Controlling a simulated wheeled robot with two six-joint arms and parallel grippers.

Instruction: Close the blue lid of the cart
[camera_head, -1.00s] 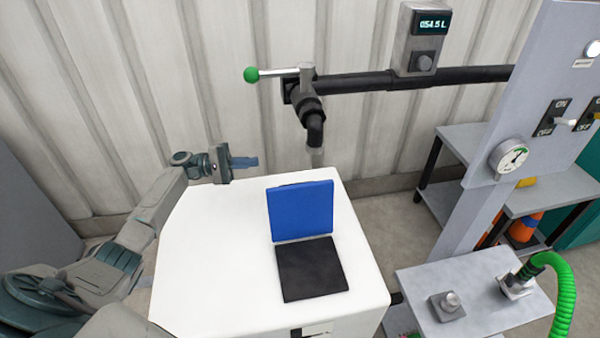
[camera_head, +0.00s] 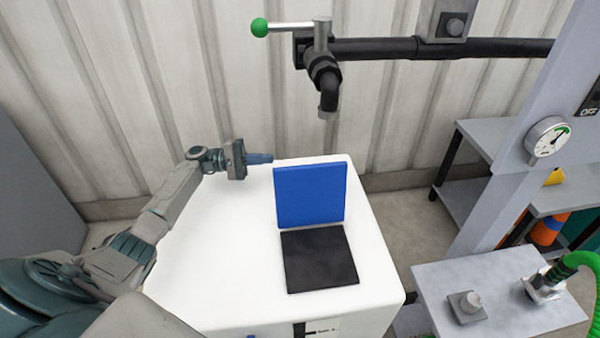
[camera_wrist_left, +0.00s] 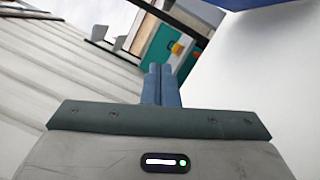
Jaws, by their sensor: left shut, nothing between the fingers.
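The blue lid (camera_head: 311,195) stands upright, open, at the back edge of the dark square opening (camera_head: 319,260) on top of the white cart (camera_head: 215,265). My left gripper (camera_head: 268,158) is shut and empty. In the head view it shows just left of the lid's upper left corner, toward the back of the cart; I cannot tell whether it touches the lid. In the left wrist view my closed fingers (camera_wrist_left: 161,84) point forward, with a blue edge (camera_wrist_left: 245,3) at the top, probably the lid, and a pale surface at the right. My right gripper is not in view.
A black pipe (camera_head: 450,48) with a green-knobbed valve (camera_head: 260,27) and a downward spout runs above and behind the cart. A corrugated wall closes the back.

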